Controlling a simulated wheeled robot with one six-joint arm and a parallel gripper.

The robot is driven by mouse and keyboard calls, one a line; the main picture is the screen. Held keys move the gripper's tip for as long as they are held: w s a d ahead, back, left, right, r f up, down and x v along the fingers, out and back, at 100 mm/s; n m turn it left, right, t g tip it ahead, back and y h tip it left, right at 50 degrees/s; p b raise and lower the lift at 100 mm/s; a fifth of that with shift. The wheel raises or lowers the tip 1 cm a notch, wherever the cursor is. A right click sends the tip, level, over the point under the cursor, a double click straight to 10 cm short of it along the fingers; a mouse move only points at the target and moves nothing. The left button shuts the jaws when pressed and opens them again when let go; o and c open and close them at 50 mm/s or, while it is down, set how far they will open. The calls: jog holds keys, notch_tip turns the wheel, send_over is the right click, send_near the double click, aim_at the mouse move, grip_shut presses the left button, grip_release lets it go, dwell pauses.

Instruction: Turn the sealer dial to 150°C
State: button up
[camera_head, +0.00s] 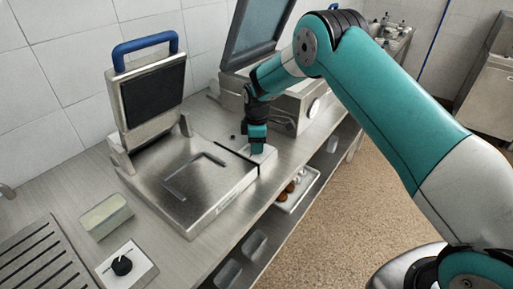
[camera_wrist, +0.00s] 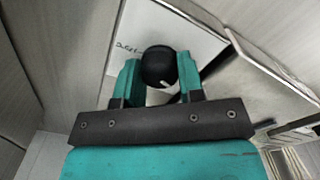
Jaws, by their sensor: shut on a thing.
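My gripper (camera_head: 258,149) points down at a small pale panel (camera_head: 265,157) at the far right end of the steel machine with the blue-handled lid (camera_head: 150,92). In the wrist view my gripper's two teal fingers (camera_wrist: 159,72) are shut on a round black dial (camera_wrist: 158,62), one finger on each side. The dial has a white pointer mark near its lower edge. It sits on a white panel (camera_wrist: 185,35) with dark printed marks, partly hidden by the fingers and too small to read. In the head view my gripper hides the dial.
A second black knob (camera_head: 122,265) sits on a white plate at the front left, near a greenish block (camera_head: 106,216) and a slotted grate (camera_head: 40,262). An open-lidded steel machine (camera_head: 305,100) stands just behind my gripper. A tray (camera_head: 300,188) with items is below the counter.

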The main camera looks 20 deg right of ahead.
jog(key=m+b, duration=0.2)
jog(key=m, duration=0.2)
jog(key=shift+f+m, duration=0.15)
jog(key=shift+m, duration=0.15)
jog(key=m+b, duration=0.1)
jog(key=m, duration=0.4)
jog(key=shift+m+b, duration=0.3)
jog(key=shift+b, duration=0.05)
jog(key=m+b, duration=0.1)
jog(key=m, duration=0.4)
jog(key=shift+m, duration=2.4)
jog(key=o, duration=0.9)
jog(key=shift+r, duration=0.25)
